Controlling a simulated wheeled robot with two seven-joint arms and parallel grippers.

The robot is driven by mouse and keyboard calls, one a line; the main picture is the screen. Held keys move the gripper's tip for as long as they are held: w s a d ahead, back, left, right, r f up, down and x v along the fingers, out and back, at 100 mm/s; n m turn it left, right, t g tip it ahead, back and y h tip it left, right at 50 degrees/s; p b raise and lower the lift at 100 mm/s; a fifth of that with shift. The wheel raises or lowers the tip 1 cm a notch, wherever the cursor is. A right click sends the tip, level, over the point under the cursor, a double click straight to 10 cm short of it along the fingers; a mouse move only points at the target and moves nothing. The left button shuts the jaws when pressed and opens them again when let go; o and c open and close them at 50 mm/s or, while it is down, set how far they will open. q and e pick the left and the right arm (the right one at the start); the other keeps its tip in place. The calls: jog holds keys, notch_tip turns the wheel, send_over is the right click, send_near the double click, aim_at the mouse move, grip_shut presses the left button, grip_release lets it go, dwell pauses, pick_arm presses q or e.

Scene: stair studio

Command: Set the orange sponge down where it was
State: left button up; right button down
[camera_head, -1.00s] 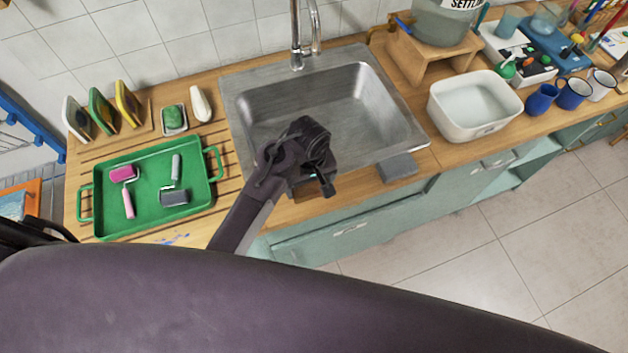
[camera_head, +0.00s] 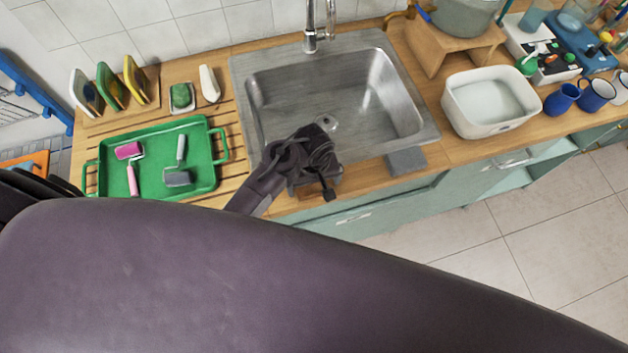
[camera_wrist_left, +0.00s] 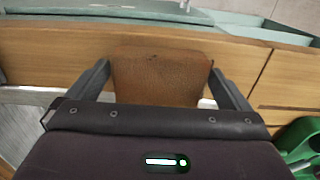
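The orange sponge (camera_wrist_left: 160,76) shows orange-brown in the left wrist view, between the two fingers of my left gripper (camera_wrist_left: 160,82). Both fingers appear to touch its sides, so the gripper looks shut on it. The sponge is over the wooden counter strip; I cannot tell whether it touches the wood. My right gripper is not in view.
The metal sink (camera_head: 355,105) lies just behind the gripper. A grey block (camera_head: 405,162) lies on the front edge to its right. A green tray (camera_head: 205,150) with rollers is at left, a white basin (camera_head: 490,128) at right. My own arm covers the lower picture.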

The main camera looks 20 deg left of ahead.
pick_arm(q)
jog(key=shift+w, duration=0.1)
jog(key=shift+d+r, duration=0.1)
jog(key=shift+r, duration=0.4)
notch_tip(320, 180, up, 11)
jog(key=b, duration=0.3)
jog(key=shift+r, duration=0.15)
